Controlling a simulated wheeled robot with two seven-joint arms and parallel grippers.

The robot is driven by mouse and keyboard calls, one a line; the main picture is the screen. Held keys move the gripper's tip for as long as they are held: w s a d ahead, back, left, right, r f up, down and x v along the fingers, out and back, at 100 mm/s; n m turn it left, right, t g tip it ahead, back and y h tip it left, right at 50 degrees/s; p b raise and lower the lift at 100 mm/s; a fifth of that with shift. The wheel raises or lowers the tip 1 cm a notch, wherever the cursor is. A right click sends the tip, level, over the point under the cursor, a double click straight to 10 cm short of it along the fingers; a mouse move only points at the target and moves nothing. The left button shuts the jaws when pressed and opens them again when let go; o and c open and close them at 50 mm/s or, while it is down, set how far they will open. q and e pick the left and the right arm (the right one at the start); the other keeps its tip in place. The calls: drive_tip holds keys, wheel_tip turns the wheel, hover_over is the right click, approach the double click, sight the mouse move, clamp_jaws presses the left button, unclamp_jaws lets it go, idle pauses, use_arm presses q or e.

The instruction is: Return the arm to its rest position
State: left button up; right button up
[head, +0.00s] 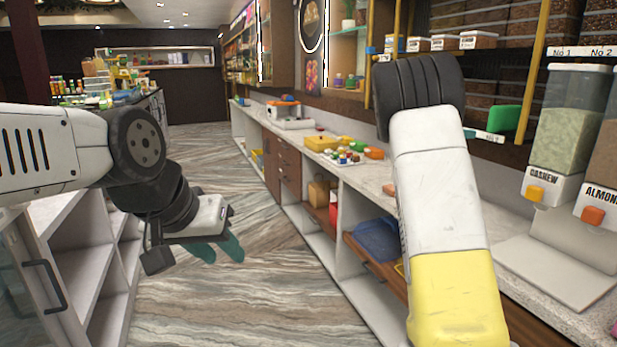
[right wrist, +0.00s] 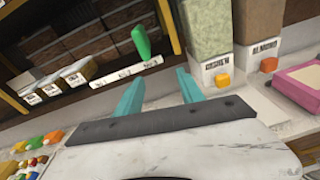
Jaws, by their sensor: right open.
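My right arm rises through the right half of the head view, with a yellow and white link and a black joint. My left arm comes in from the left of the head view. Its gripper (head: 219,250) hangs low over the aisle floor, holding nothing that I can see. Its finger gap is unclear from this angle.
A long counter (head: 375,180) runs along the right, with a yellow tray (head: 322,144) and coloured sweets on it. Cashew (head: 570,115) and almond dispensers stand at the right. A green object (head: 505,121) is near the shelf. The patterned floor (head: 265,285) between counters is clear.

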drive_tip(key=s+a+f+m+g+y, duration=0.1)
drive_tip(key=s+a+f+m+y, duration=0.3)
drive_tip(key=s, duration=0.4)
drive_tip(key=s+a+f+m+g+y, duration=0.1)
drive_tip(key=s+f+m+y, duration=0.4)
drive_tip(key=s, duration=0.4)
drive_tip(key=s+a+f+m+t+y, duration=0.2)
drive_tip(key=s+a+m+y, duration=0.6)
drive_tip(key=s+a, duration=1.5)
drive_tip(key=m, duration=0.3)
drive_tip(key=shift+a+f+y, duration=0.3)
drive_tip(key=shift+a+f, duration=0.05)
drive_tip(key=shift+a, duration=0.05)
drive_tip(key=shift+s, duration=0.1)
